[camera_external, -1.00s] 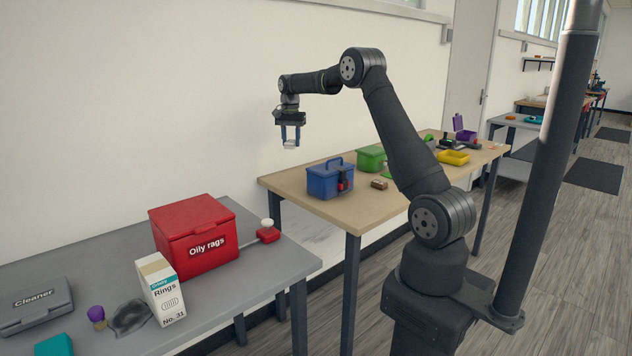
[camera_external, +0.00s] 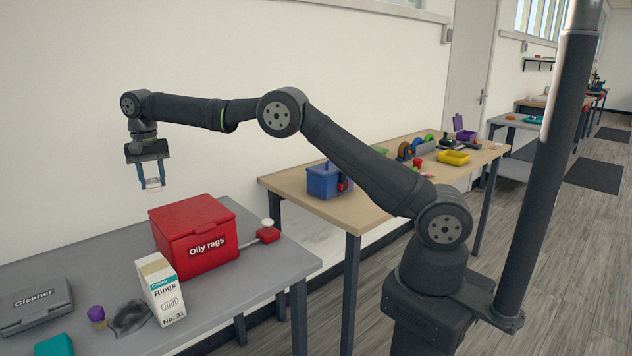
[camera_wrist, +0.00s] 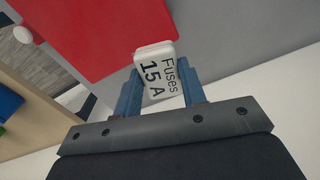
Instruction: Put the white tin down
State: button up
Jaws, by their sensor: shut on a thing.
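My gripper (camera_external: 152,187) is shut on the white tin (camera_external: 154,183). It holds the tin in the air behind and above the red "Oily rags" box (camera_external: 192,240), near the wall in the external view. In the wrist view the white tin (camera_wrist: 160,76) sits between the blue fingers of my gripper (camera_wrist: 160,84). Its face reads "Fuses 15 A". The red box (camera_wrist: 95,30) shows beyond it in the wrist view.
A blue toolbox (camera_external: 322,181) stands on the wooden table. The grey tabletop left of the red box looks bare.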

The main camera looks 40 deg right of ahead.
jog(key=s+a+n, duration=0.3)
jog(key=s+a, duration=0.8)
jog(key=a, duration=0.4)
send_over(127, 288)
notch_tip(127, 288, down, 15)
jog(key=shift+f, duration=2.6)
jog(key=shift+f, duration=0.15)
jog(key=o, duration=1)
notch_tip(127, 288, up, 12)
jog(key=shift+r, duration=0.15)
